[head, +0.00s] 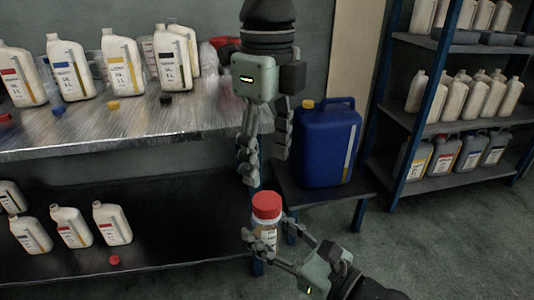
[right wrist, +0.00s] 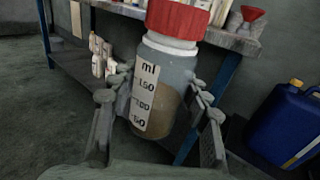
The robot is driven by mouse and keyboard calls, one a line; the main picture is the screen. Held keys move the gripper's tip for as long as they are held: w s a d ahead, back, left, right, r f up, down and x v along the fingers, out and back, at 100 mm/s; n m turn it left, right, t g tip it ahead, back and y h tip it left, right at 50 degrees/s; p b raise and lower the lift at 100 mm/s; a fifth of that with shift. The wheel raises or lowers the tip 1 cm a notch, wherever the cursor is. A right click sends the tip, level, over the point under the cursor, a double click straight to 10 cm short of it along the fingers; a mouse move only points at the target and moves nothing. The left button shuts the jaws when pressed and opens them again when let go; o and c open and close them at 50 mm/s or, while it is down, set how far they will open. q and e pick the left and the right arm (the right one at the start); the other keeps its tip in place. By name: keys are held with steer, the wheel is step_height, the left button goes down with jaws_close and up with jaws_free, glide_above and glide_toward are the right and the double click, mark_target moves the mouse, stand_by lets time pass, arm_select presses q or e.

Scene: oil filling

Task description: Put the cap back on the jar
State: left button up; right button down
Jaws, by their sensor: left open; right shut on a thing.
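The jar (head: 266,234) is small and clear, with a white scale label and brownish contents that show in the right wrist view (right wrist: 168,100). The red cap (head: 266,205) sits on top of the jar; it also shows at the top of the right wrist view (right wrist: 178,18). Whether it is screwed tight cannot be told. My right gripper (head: 268,240) is shut around the jar's body and holds it roughly upright in the air. My left gripper (head: 264,160) is open and empty, pointing down just above the cap and apart from it.
A metal workbench (head: 130,127) at left carries several white bottles and loose small caps. A lower dark shelf (head: 170,235) holds more bottles. A blue canister (head: 325,145) stands on a small stand behind my grippers. A shelf rack (head: 440,180) with bottles is at right.

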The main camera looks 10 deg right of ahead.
mark_target(267, 200)
arm_select(q)
steer(key=shift+f, duration=4.05)
